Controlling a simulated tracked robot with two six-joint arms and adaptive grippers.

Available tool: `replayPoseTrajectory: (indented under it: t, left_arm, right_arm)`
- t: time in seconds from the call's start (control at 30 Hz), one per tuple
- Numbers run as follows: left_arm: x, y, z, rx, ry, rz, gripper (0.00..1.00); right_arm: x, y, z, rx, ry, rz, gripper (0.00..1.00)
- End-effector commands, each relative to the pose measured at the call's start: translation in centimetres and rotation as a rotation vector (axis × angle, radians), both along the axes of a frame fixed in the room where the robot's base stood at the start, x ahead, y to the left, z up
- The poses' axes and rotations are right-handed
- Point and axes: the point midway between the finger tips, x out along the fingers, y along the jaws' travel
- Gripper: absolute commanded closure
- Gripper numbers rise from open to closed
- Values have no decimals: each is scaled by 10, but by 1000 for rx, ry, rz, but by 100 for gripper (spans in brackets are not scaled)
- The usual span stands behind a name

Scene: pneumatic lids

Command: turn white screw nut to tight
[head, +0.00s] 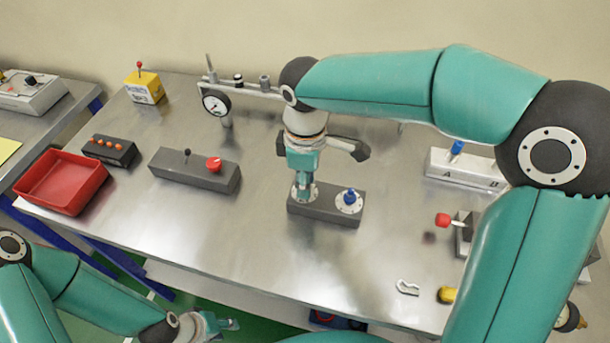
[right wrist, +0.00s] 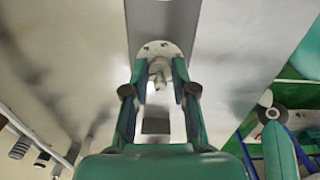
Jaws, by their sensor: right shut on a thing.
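A dark grey block (head: 325,213) sits on the metal table with two round white plates on top. The right plate carries a blue nut (head: 349,195). My right gripper (head: 303,186) points down at the left plate and hides most of what stands there. In the right wrist view the white nut (right wrist: 159,70) stands on the round plate between the two fingers of the right gripper (right wrist: 160,88), which is shut on it. My left gripper (head: 226,324) is low at the picture's bottom, away from the block. Its fingers are too small to judge.
A grey box with a red knob (head: 190,172) stands left of the block. A red tray (head: 62,182) is at the far left. A pressure gauge (head: 215,104) stands behind. A metal clip (head: 407,287) lies at the front right. Bare table lies in front of the block.

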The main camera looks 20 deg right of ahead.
Motion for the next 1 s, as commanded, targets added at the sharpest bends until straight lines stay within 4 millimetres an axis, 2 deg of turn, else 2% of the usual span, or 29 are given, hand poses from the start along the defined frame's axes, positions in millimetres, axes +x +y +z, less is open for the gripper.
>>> replayPoseTrajectory:
  t: [0.6, 1.0]
  left_arm:
    - [0, 0, 24, 0, 0, 0, 60]
    - [0, 0, 29, 0, 0, 0, 60]
  right_arm:
    - [2, -1, 3, -1, -5, 546, 100]
    - [3, -1, 2, 0, -6, 707, 100]
